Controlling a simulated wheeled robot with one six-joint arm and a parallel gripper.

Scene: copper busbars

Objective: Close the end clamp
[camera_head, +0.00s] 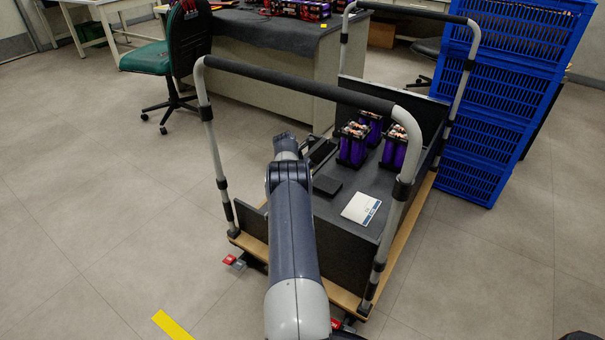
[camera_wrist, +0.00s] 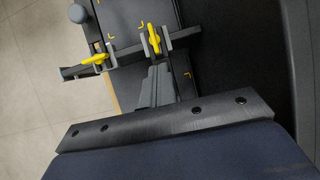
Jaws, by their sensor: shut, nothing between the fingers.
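A dark fixture (camera_wrist: 125,52) with two yellow clamp levers shows in the wrist view. One yellow lever (camera_wrist: 153,37) stands between grey brackets, straight beyond my fingertips. The other yellow lever (camera_wrist: 97,58) lies at the left, by a grey block and a dark bar. I cannot tell which is the end clamp, or whether either is fully closed. My gripper (camera_wrist: 156,70) is shut and empty, its grey fingers close to the first lever; contact is unclear. In the head view my arm partly hides the fixture (camera_head: 322,152) on the cart.
The cart (camera_head: 340,212) has tall rails (camera_head: 300,80) around my arm. Purple battery packs (camera_head: 353,148), a dark block (camera_head: 327,186) and a white card (camera_head: 360,208) lie on its deck. Blue crates (camera_head: 490,115) stand at the right. A grey knob (camera_wrist: 78,13) sits beside the fixture.

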